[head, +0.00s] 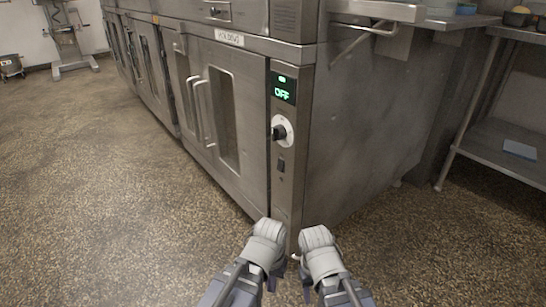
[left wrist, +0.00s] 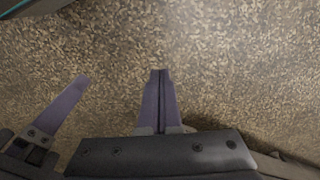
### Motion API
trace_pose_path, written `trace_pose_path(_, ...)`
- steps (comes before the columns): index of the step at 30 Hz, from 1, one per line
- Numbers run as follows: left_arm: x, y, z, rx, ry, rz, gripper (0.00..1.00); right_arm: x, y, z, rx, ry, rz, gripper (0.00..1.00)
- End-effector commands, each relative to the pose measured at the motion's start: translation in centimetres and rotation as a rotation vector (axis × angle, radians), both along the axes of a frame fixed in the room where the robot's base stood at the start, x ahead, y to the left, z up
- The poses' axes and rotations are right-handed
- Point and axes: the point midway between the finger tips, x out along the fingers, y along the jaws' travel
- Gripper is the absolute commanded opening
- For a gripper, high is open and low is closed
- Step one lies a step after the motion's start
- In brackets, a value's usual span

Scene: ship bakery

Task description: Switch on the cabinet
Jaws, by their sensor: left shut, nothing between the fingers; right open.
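The steel cabinet (head: 340,130) stands in the middle of the head view. Its narrow front control panel (head: 286,190) has a display (head: 283,91) with "OFF" in green. Below it is a round dial with a black knob (head: 279,132), then a small dark switch (head: 281,166). My left gripper (head: 265,242) is low in front of the panel, below the switch and apart from it. In the left wrist view its fingers (left wrist: 160,78) are shut together, with nothing between them. My right gripper (head: 318,242) is beside it, open; its fingertips are hidden in the head view.
Cabinet doors with long vertical handles (head: 203,112) line the left side. A bracket bar (head: 366,35) sticks out under the upper right shelf. A steel rack (head: 500,150) stands at right. The speckled floor (head: 100,200) is clear at left.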

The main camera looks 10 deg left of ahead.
Motion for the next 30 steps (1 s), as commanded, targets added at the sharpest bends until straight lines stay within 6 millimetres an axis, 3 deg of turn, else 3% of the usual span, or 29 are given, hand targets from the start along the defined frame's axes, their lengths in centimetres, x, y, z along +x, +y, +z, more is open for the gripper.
trace_pose_path(1,0.6,0.4,2.9,-0.037,-0.008,0.044,0.00,0.0,0.0,2.8,0.000,0.001,0.000,0.50)
trace_pose_path(11,4.7,2.0,12.5,-0.301,-0.073,0.341,0.00,-0.1,-0.1,11.4,-0.003,0.002,0.001,0.50)
trace_pose_path(18,7.8,4.4,20.3,-0.489,-0.129,0.567,0.00,-0.1,-0.1,17.6,-0.004,0.004,0.002,0.50)
trace_pose_path(24,10.3,7.0,26.7,-0.641,-0.178,0.746,0.00,-0.1,-0.1,22.2,-0.006,0.006,0.001,0.50)
trace_pose_path(30,12.0,9.3,31.1,-0.748,-0.216,0.874,0.00,-0.1,-0.2,25.1,-0.007,0.006,0.001,0.50)
